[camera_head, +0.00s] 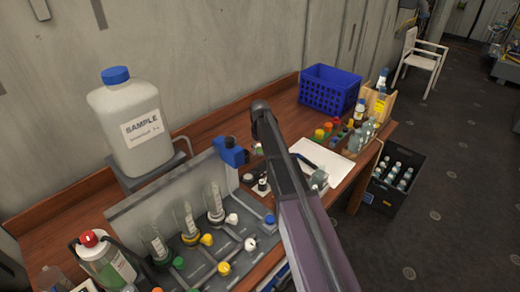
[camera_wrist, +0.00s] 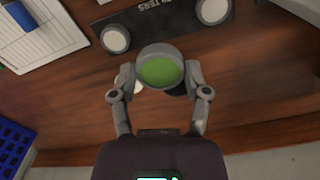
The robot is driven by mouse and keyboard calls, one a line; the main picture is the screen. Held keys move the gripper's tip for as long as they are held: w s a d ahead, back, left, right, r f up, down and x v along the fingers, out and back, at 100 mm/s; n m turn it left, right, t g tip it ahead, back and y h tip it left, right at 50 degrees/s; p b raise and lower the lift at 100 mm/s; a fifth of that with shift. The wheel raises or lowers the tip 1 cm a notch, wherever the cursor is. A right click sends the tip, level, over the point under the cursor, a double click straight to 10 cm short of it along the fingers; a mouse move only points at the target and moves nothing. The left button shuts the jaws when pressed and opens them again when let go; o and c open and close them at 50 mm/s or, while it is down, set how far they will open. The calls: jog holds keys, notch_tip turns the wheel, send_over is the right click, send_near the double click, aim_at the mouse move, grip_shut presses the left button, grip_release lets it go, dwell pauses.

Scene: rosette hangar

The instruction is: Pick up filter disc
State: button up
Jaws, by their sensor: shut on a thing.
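A round filter disc (camera_wrist: 161,70) with a grey rim and a green face is between the two fingers of my gripper (camera_wrist: 160,80) in the wrist view. The fingers are shut on its left and right sides. A black holder (camera_wrist: 166,28) marked "...TERS" lies just beyond it, with white round discs (camera_wrist: 115,39) at its ends. A pale thing and a dark thing show partly behind the held disc. In the head view my arm largely hides the gripper, and the black holder (camera_head: 251,179) shows left of the arm.
A blue crate (camera_head: 330,91), a white sheet (camera_head: 322,160) and several bottles stand right of my arm on the wooden bench (camera_head: 272,108). A sample jug (camera_head: 130,122) and a glassware rack (camera_head: 165,190) are to the left. Bare wood (camera_wrist: 60,100) surrounds the gripper.

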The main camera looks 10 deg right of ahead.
aim_at(260, 151)
dwell(0.7)
notch_tip(260, 151, up, 12)
jog(key=p, duration=1.1)
jog(key=shift+f, duration=0.2)
jog(key=shift+s+f, duration=0.1)
